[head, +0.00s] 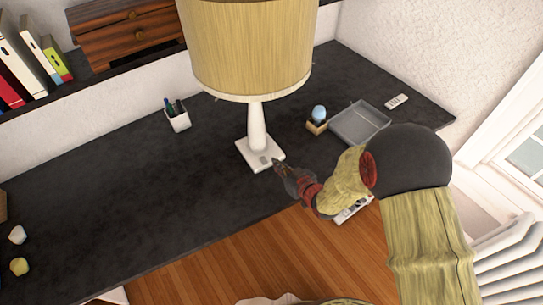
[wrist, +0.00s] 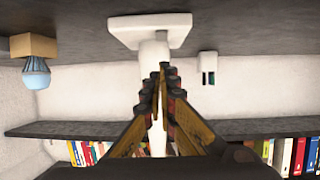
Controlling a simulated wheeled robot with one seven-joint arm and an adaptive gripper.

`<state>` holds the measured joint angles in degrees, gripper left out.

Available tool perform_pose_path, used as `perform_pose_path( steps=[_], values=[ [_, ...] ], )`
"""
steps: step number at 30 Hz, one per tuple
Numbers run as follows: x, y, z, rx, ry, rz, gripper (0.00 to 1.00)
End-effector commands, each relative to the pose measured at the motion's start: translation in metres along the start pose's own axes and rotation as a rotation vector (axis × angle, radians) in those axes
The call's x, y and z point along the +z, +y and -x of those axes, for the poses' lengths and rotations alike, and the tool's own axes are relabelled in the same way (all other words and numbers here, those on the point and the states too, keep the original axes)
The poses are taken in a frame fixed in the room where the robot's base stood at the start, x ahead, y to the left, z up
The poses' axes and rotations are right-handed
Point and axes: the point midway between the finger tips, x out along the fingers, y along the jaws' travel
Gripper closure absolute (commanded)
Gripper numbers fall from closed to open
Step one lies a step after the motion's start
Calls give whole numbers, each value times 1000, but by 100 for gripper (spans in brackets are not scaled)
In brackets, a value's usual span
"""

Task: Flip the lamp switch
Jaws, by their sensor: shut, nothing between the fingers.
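The lamp (head: 258,122) stands on the dark desk, with a wide tan shade (head: 250,50), a white stem and a square white base (head: 248,154). A small grey switch (head: 264,159) shows on top of the base, near its front edge. My gripper (head: 279,166) is shut and empty, with its tips at the base's front right corner, close to the switch. I cannot tell whether they touch. In the wrist view, which is upside down, the shut fingers (wrist: 160,72) point at the lamp's base (wrist: 150,28) and hide part of the stem.
A pen holder (head: 177,118) stands left of the lamp. A light bulb (head: 319,112) on a small wooden box and a grey tray (head: 359,123) are to the right, with a white remote (head: 397,101) behind.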

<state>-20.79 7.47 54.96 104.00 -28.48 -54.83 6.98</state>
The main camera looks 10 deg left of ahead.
Motion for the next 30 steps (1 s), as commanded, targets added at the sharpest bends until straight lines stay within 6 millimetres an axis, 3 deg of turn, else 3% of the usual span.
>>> perform_pose_path(
  steps=[7,25,28,30],
  values=[
    [7,0,20,0,0,0,100],
    [6,1,21,3,-1,1,100],
    [-6,14,26,33,-16,6,100],
    [-23,35,35,83,-42,10,100]
  ],
)
